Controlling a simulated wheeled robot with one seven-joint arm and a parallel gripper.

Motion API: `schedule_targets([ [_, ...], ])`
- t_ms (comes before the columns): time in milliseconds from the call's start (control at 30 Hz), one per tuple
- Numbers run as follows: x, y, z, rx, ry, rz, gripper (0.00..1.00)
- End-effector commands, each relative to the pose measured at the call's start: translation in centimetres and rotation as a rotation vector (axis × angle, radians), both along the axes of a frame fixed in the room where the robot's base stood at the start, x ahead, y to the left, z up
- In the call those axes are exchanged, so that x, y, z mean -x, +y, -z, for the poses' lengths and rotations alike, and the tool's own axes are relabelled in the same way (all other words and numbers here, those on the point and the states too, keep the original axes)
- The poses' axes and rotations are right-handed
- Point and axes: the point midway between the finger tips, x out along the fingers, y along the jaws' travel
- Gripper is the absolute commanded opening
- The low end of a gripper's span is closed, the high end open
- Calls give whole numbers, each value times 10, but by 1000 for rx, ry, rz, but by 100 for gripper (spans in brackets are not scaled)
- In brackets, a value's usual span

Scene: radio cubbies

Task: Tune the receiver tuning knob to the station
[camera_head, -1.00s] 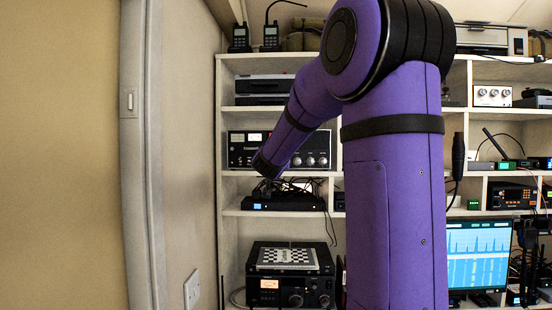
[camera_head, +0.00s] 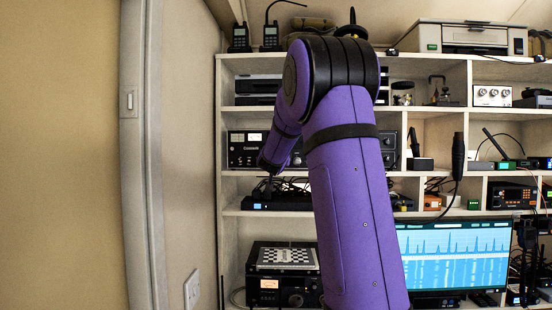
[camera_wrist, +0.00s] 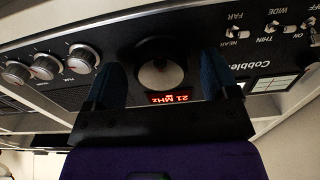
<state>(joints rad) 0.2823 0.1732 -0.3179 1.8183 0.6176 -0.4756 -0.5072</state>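The black receiver (camera_head: 240,151) sits in a cubby of the white shelf, partly hidden by my arm. In the wrist view its panel (camera_wrist: 205,35) appears upside down, with a red display (camera_wrist: 168,98) showing 21 MHz. The large round tuning knob (camera_wrist: 160,75) has a pale face and dark rim. My gripper (camera_wrist: 160,72) is open, with one dark blue finger on each side of the knob. Gaps show between the fingers and the knob's pale face; whether they touch its rim I cannot tell. My fingers are hidden in the head view.
Small silver knobs (camera_wrist: 45,67) and toggle switches (camera_wrist: 268,56) flank the tuning knob. Below the receiver, a shelf holds a flat black box (camera_head: 262,205) with cables. A second radio (camera_head: 268,290) with a checkered board (camera_head: 287,258) stands lower. A monitor (camera_head: 455,262) is at right.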

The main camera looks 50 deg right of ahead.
Motion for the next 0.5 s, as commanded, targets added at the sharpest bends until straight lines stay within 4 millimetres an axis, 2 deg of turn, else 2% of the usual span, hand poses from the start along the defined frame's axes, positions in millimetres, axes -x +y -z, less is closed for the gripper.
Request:
schedule_targets([
  [33, 0, 0, 0, 0, 0, 0, 71],
  [200, 0, 0, 0, 0, 0, 0, 32],
  [500, 0, 0, 0, -61, -72, 0, 32],
])
